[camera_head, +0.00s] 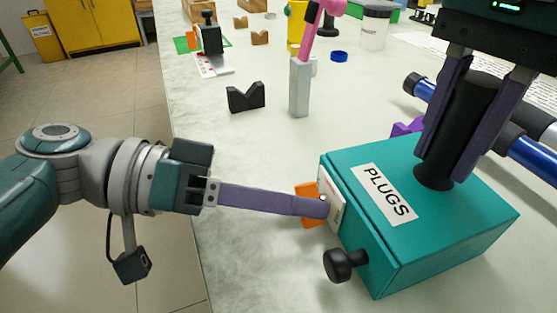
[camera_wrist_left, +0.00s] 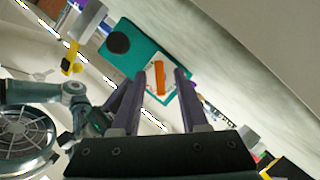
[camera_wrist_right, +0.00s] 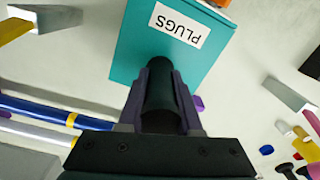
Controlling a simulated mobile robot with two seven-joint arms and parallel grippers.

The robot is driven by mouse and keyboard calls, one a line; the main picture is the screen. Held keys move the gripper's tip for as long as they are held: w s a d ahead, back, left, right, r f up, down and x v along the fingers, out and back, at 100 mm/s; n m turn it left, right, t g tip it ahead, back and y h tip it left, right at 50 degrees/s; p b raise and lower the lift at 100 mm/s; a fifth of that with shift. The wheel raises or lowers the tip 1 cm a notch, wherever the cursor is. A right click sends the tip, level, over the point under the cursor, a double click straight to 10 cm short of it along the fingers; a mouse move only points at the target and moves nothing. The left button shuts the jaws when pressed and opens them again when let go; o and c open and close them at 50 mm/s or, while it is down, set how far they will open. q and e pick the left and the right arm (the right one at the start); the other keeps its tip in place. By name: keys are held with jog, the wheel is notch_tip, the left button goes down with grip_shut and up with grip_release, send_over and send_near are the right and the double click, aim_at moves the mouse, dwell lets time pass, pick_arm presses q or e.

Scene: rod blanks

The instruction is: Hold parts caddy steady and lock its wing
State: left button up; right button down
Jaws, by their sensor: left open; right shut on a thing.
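The parts caddy is a teal box (camera_head: 455,215) labelled PLUGS on the table; its top also shows in the right wrist view (camera_wrist_right: 205,55). My right gripper (camera_head: 443,165) is shut on the black upright handle (camera_wrist_right: 160,95) on its top. The wing is an orange bar (camera_wrist_left: 160,78) on a white plate (camera_head: 333,203) on the caddy's left-facing side. My left gripper (camera_head: 322,206) is open at this plate, a finger on either side of the wing in the left wrist view. Contact with the wing cannot be told. A black knob (camera_head: 342,264) sticks out of the same side.
A grey post (camera_head: 300,88) with a pink part and a black V-block (camera_head: 245,97) stand behind the left gripper. A white tub (camera_head: 374,28) stands farther back. The table left of the caddy is clear.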

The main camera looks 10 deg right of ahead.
pick_arm(q)
grip_shut()
dwell(0.4)
dwell(0.4)
jog(key=m+t, duration=0.2)
jog(key=m, duration=0.1)
jog(key=shift+s+y, duration=0.1)
jog(key=shift+y, duration=0.3)
jog(key=shift+s+m+t+y, duration=0.1)
jog(key=shift+m+t+y, duration=0.2)
jog(key=shift+m+t, duration=0.9)
jog(key=shift+r+m, duration=0.1)
jog(key=shift+m, duration=0.3)
grip_release()
